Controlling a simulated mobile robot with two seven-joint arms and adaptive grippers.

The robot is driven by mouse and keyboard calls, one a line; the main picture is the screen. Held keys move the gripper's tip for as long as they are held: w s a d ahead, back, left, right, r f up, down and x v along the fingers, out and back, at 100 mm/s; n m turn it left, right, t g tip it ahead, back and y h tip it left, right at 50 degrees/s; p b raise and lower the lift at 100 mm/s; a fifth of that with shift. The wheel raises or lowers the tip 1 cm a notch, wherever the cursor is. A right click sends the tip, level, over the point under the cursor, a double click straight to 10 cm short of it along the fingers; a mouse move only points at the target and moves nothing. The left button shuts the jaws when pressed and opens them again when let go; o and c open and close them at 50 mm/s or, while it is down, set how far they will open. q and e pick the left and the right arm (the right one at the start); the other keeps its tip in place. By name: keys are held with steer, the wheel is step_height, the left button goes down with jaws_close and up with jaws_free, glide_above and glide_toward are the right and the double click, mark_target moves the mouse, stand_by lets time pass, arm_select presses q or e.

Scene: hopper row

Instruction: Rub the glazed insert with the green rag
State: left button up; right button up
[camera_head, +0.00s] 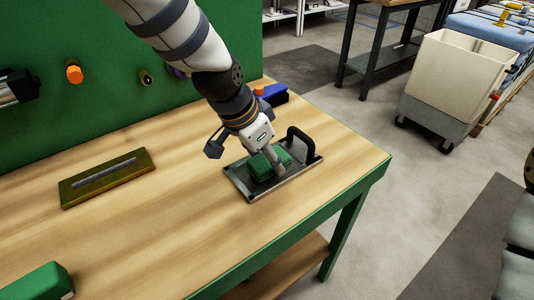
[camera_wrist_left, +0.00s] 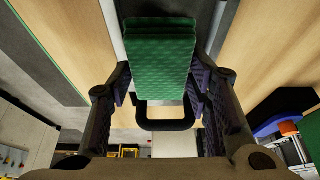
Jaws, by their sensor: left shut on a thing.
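My left gripper (camera_head: 270,162) reaches down from the top and is shut on the green rag (camera_head: 262,167), a thick folded block. The rag is over a flat grey panel with a dark rim (camera_head: 245,185) and a black bow handle, which looks to be the glazed insert. The rag seems to rest on the panel, though the contact is partly hidden by the fingers. In the left wrist view the rag (camera_wrist_left: 160,55) sits between both fingers, with the black handle (camera_wrist_left: 165,123) close beyond it. My right gripper is not seen.
A brass plate with a grey slot (camera_head: 107,178) lies left on the wooden bench (camera_head: 150,240). A green block (camera_head: 40,284) is at the front left. A blue item (camera_head: 272,94) stands at the back behind my arm. A cream bin cart (camera_head: 462,78) stands off the bench.

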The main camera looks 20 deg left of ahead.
arm_select(q)
steer(key=shift+f, duration=0.45)
steer(key=shift+s+d, duration=0.55)
steer(key=shift+d, duration=0.05)
steer(key=shift+s+d+f, duration=0.2)
steer(key=shift+f, duration=0.05)
steer(key=shift+r, duration=0.15)
stand_by(0.6)
steer(key=shift+w+a, duration=0.15)
steer(key=shift+w+a+r, duration=0.2)
steer(key=shift+w+a, duration=1.05)
steer(key=shift+a, duration=0.3)
steer(key=shift+r, duration=0.1)
